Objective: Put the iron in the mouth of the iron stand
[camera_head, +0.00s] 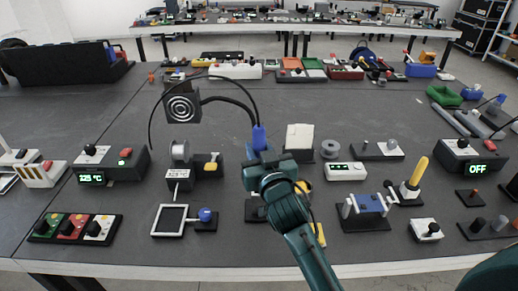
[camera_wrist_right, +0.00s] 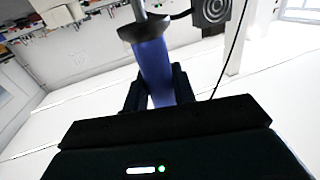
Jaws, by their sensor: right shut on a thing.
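The iron, with a blue handle (camera_head: 259,138), stands nearly upright in my right gripper (camera_head: 265,158), above the middle of the table. In the right wrist view the fingers close around the blue handle (camera_wrist_right: 155,72), with a dark collar and a metal shaft beyond it. A thin black cord arcs from the iron to the left. A dark base (camera_head: 254,211) with yellow parts (camera_head: 303,187) lies behind and below my right arm, mostly hidden; I cannot tell whether it is the iron stand. My left gripper is not in view.
A fan box (camera_head: 183,107) on a bent black arm stands behind left. A display unit (camera_head: 181,174) and a square frame (camera_head: 171,220) are left of my gripper. A blue clamp device (camera_head: 366,204) and a yellow-handled tool (camera_head: 417,172) stand right.

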